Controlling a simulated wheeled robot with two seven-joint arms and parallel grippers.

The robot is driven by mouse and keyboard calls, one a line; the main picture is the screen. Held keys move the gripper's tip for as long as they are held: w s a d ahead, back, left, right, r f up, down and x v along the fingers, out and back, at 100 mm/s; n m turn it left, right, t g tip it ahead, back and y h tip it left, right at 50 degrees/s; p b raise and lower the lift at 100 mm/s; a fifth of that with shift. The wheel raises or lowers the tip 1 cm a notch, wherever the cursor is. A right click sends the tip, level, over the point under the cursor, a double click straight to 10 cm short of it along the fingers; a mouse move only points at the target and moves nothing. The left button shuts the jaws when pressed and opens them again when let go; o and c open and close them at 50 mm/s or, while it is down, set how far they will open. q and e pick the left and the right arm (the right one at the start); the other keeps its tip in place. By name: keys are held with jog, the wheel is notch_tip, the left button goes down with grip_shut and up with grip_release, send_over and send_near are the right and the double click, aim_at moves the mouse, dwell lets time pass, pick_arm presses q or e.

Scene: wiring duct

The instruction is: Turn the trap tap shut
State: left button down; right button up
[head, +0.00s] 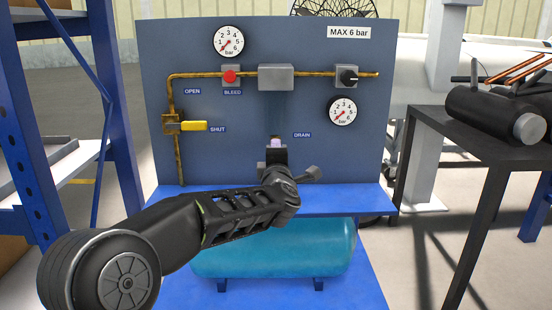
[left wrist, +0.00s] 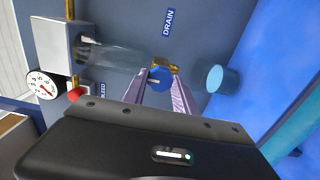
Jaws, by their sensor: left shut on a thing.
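The trap's grey head (head: 276,77) sits in the brass pipe, with its clear bowl (head: 274,108) hanging below. In the left wrist view the bowl (left wrist: 112,57) ends at a brass fitting with the blue trap tap (left wrist: 159,77), near the DRAIN label. My left gripper (head: 276,145) reaches up to the bowl's lower end and hides the tap in the head view. In the left wrist view its fingers (left wrist: 162,84) stand on either side of the blue tap, shut on it. My right gripper is in neither view.
A blue cup (left wrist: 221,79) stands close to the fingers. The panel carries a yellow lever (head: 194,126) lying level by SHUT, a red bleed button (head: 231,76), a black knob (head: 348,76) and two gauges. The blue shelf (head: 350,199) lies below, with a teal tank (head: 330,248) underneath.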

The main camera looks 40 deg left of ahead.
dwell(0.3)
pick_arm(q)
jog(key=c, duration=1)
grip_release()
jog(key=p+v, duration=0.2)
jog(key=v, duration=0.5)
jog(key=shift+s+d, duration=0.3)
